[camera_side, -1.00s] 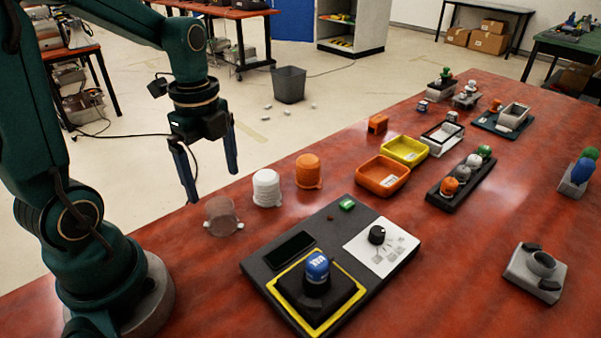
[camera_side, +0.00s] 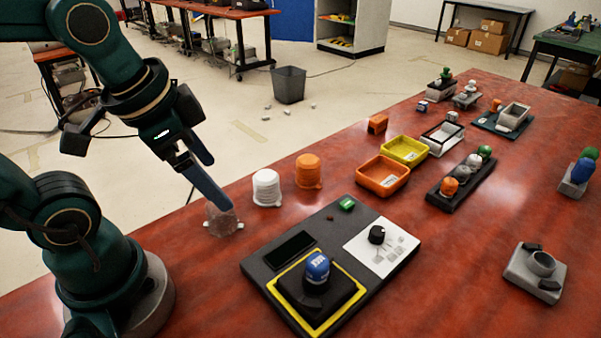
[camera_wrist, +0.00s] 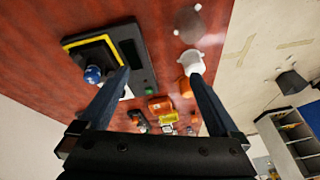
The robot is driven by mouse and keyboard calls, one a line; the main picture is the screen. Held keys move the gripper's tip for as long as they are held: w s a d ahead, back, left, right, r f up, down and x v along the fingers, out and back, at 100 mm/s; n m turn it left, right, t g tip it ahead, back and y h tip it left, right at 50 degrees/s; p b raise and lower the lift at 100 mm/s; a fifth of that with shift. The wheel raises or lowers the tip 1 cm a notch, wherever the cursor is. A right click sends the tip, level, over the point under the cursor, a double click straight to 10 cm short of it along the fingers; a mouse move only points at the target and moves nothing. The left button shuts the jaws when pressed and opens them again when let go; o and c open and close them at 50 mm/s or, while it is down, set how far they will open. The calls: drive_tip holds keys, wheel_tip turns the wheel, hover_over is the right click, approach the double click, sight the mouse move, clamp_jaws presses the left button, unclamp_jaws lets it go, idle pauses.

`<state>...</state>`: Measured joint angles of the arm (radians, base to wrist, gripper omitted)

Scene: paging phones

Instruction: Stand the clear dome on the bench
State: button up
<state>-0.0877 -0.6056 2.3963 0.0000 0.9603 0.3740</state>
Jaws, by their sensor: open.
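The clear dome (camera_side: 222,223) is see-through and greyish, with a small tab at its lower right. It stands on the red bench (camera_side: 440,275) at the left of the row of domes; it looks upright. In the wrist view the clear dome (camera_wrist: 188,22) is at the top, beyond the fingertips. My gripper (camera_side: 220,185) is open and empty, tilted down toward the dome. One fingertip overlaps the dome's top in the side view; I cannot tell whether they touch. In the wrist view my gripper (camera_wrist: 160,72) has its fingers spread wide.
A white dome (camera_side: 267,189) and an orange dome (camera_side: 308,171) stand beside the clear one. A black panel (camera_side: 262,262) with a blue-topped piece (camera_side: 317,268) is to the right. Orange (camera_side: 381,180) and yellow (camera_side: 404,150) trays lie beyond.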

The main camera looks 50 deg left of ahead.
drive_tip(key=n, duration=0.1)
drive_tip(key=s+d+n+t, duration=0.1)
drive_tip(key=n, duration=0.1)
drive_tip(key=shift+d, duration=0.25)
